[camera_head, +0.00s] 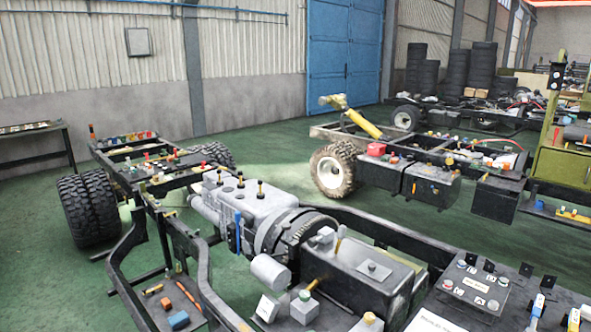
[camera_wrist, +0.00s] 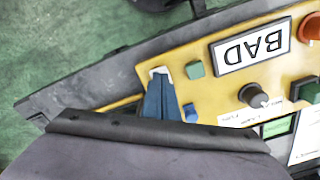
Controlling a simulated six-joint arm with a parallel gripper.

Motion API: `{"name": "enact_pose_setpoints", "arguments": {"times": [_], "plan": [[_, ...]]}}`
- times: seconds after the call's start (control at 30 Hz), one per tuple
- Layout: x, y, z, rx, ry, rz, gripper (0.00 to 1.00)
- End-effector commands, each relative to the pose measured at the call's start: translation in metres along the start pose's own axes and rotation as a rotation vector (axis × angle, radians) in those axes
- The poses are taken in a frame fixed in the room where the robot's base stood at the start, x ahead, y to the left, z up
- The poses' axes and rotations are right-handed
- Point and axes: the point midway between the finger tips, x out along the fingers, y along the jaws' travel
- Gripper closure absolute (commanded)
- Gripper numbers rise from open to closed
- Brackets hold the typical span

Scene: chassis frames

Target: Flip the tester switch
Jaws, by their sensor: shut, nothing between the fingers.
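The tester is a yellow panel (camera_wrist: 229,88) in the wrist view, with a framed sign (camera_wrist: 252,47) reading BAD upside down. A dark knob (camera_wrist: 253,96) with a pale pointer sits below the sign. My gripper (camera_wrist: 160,84) reaches in from the bottom, its blue fingers together and empty, over the panel's left end. A small white and pale green piece (camera_wrist: 159,72) shows at the fingertips. I cannot tell if it is the switch or if the fingers touch it. I cannot make out my gripper in the head view.
A green block (camera_wrist: 194,69) and a blue block (camera_wrist: 190,112) sit right of the fingers. An orange-red button (camera_wrist: 310,27) is at the right edge. In the head view, a grey control box (camera_head: 474,286) lies at lower right; chassis frames fill the floor.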

Motion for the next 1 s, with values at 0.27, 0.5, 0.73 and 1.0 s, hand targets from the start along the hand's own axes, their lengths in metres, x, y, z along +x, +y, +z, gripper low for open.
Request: {"name": "enact_pose_setpoints", "arguments": {"times": [0.27, 0.5, 0.73, 1.0], "plan": [[0.0000, 0.0000, 0.0000, 0.000, 0.000, 0.000, 1.00], [0.0016, 0.0000, 0.0000, 0.000, 0.000, 0.000, 1.00], [0.0047, 0.0000, 0.0000, 0.000, 0.000, 0.000, 1.00], [0.0084, 0.0000, -0.0001, 0.000, 0.000, 0.000, 1.00]]}}
